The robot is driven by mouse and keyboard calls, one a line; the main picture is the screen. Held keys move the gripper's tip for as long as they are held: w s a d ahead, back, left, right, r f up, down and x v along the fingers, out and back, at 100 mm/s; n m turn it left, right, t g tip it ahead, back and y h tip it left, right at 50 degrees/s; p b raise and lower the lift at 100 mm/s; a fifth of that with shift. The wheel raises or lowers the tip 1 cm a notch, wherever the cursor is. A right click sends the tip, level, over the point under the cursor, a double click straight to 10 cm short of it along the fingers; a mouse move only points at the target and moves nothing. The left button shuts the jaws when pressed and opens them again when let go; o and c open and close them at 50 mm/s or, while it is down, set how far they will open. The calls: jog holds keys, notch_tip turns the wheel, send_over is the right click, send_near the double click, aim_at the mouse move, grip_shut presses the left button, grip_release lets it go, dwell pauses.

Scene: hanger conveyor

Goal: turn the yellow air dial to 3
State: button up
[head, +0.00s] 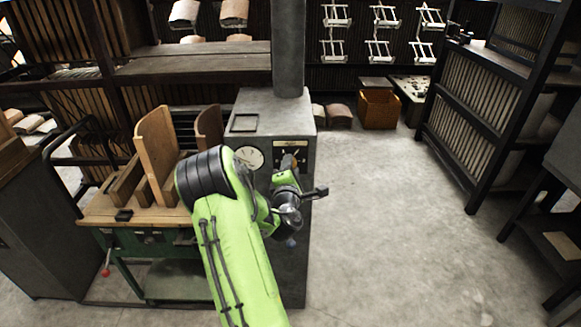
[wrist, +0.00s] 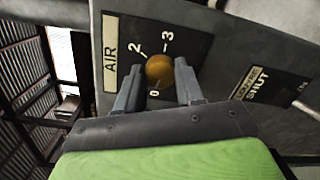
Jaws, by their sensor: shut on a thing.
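The yellow air dial (wrist: 160,70) sits on a dark plate marked AIR (wrist: 111,52) in the wrist view. The figures 2 and 3 show above the dial and 0 below it. No pointer on the dial can be made out. My gripper (wrist: 158,77) has one finger on each side of the dial and is shut on it.
A round white gauge (head: 250,157) is on the machine front, left of the plate. A second label reading SHUT (wrist: 257,88) lies to the right in the wrist view. A wooden workbench (head: 100,212) stands left. The floor (head: 380,210) to the right is clear.

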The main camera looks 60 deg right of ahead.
jog(key=m+y+p, duration=0.1)
jog(key=m+p, duration=0.3)
jog(key=m, duration=0.4)
jog(key=shift+s+m, duration=0.1)
jog(key=shift+m, duration=0.2)
jog(key=m+p, duration=0.3)
jog(key=m, duration=0.1)
jog(key=shift+t+y+p, duration=0.3)
jog(key=shift+t+p, duration=0.1)
jog(key=m+p, duration=0.4)
jog(key=shift+f+m+t+p, duration=0.15)
jog(key=shift+m+t+p, duration=0.4)
jog(key=shift+m+p, duration=2.3)
jog(key=shift+f+m+t+p, duration=0.1)
jog(key=shift+m+t+p, duration=0.7)
jog(key=shift+m, duration=3.75)
jog(key=shift+g, duration=0.25)
